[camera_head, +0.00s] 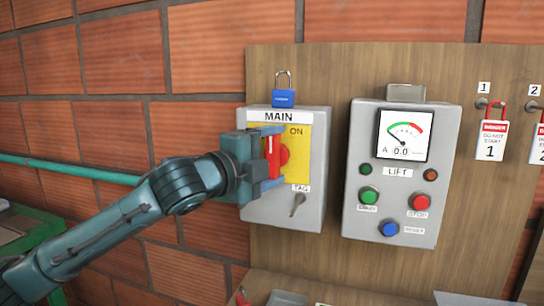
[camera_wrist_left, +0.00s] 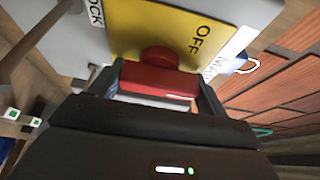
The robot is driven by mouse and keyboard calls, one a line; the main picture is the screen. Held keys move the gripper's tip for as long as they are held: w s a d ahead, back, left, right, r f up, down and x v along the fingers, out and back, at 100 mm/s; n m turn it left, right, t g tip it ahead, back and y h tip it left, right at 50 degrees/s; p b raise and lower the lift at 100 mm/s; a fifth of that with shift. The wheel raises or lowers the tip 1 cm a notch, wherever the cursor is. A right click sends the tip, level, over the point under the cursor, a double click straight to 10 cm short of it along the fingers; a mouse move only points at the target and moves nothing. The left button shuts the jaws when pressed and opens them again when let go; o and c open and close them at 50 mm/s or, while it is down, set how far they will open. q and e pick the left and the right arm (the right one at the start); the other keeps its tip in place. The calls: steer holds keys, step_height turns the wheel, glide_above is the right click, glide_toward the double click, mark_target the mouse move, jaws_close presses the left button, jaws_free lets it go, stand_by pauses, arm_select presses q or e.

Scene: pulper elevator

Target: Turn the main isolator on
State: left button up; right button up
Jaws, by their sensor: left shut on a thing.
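The main isolator is a grey box (camera_head: 285,213) on the wooden board, with a MAIN label and a yellow plate (camera_head: 300,160). Its red handle (camera_head: 273,157) stands about upright in the head view, with ON printed at its upper right. In the left wrist view the red handle (camera_wrist_left: 155,80) sits between my fingers, and OFF shows on the yellow plate (camera_wrist_left: 190,22). My left gripper (camera_head: 270,156) is shut on the handle and comes in from the left, covering the left part of the plate. My right gripper is in neither view.
A blue padlock (camera_head: 284,98) sits on top of the isolator box. A key (camera_head: 297,205) is at the TAG label below. The LIFT box (camera_head: 365,222), with a meter and several buttons, is close on the right. Red-and-white danger tags (camera_head: 491,142) hang further right.

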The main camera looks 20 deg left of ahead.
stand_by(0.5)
arm_select(q)
steer(key=o, duration=1)
steer(key=shift+s, duration=0.1)
steer(key=shift+b+v, duration=1.65)
steer(key=shift+v, duration=4.85)
